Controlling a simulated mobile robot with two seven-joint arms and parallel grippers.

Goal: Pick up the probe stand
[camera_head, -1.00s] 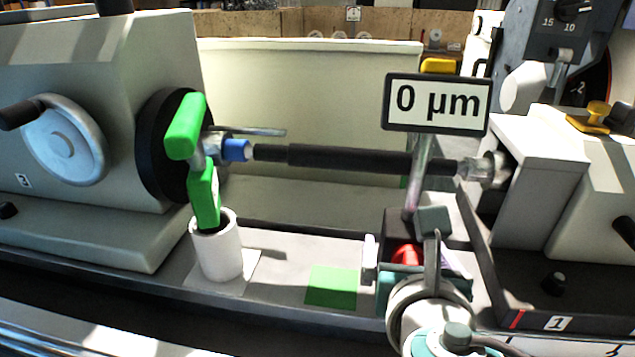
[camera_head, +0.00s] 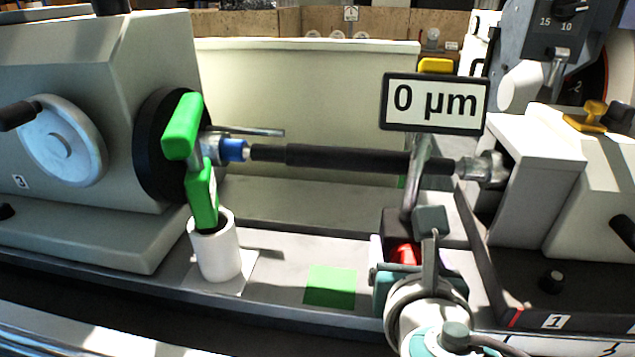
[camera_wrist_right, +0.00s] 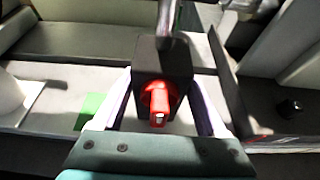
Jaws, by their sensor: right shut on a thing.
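The probe stand has a black block base (camera_head: 398,223) with a red knob (camera_head: 404,254), a metal post (camera_head: 418,168) and a display reading 0 µm (camera_head: 435,103). It stands upright on the machine bed, right of centre in the head view. My right gripper (camera_head: 403,250) is shut on the base from the front. In the right wrist view the base (camera_wrist_right: 163,57) sits between the two pale fingers, with the red knob (camera_wrist_right: 158,98) facing the camera. The lower part of the base is partly hidden by the gripper. My left gripper is not in view.
A dark shaft (camera_head: 340,159) spans the machine behind the post. A green tool (camera_head: 202,195) stands in a white cup (camera_head: 215,247) at left. A green square (camera_head: 331,286) lies on the bed. The tailstock housing (camera_head: 525,180) is close on the right.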

